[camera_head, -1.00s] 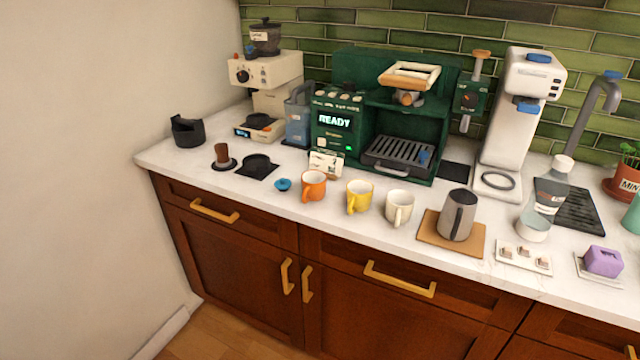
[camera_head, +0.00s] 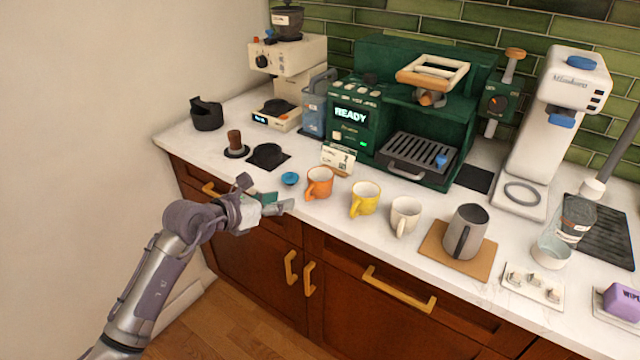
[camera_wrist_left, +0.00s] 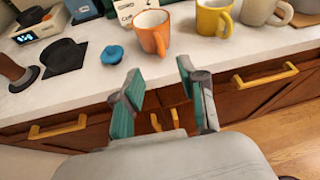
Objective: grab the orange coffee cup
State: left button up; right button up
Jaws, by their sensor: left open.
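The orange coffee cup (camera_head: 319,183) stands upright near the counter's front edge, left of a yellow cup (camera_head: 364,198). In the left wrist view the orange cup (camera_wrist_left: 151,32) is just beyond the fingers, its handle toward me. My left gripper (camera_head: 286,203) is in front of the counter edge, to the left of the orange cup and apart from it. In the left wrist view my left gripper (camera_wrist_left: 157,88) is open with nothing between its fingers. My right gripper is not in view.
A blue knob-like piece (camera_head: 290,179) lies left of the orange cup. A white cup (camera_head: 404,215) stands right of the yellow one. A small card sign (camera_head: 338,159) and the green coffee machine (camera_head: 362,125) are behind. Drawer handles (camera_head: 398,288) stick out below the counter.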

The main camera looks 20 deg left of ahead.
aim_at(307, 193)
pick_arm(q)
jog(key=x, duration=0.5)
jog(key=p+x, duration=0.1)
jog(key=x, duration=0.4)
jog(key=shift+w+d+r+p, duration=0.1)
jog(key=shift+r+p, duration=0.1)
jog(key=shift+p, duration=0.1)
grip_shut()
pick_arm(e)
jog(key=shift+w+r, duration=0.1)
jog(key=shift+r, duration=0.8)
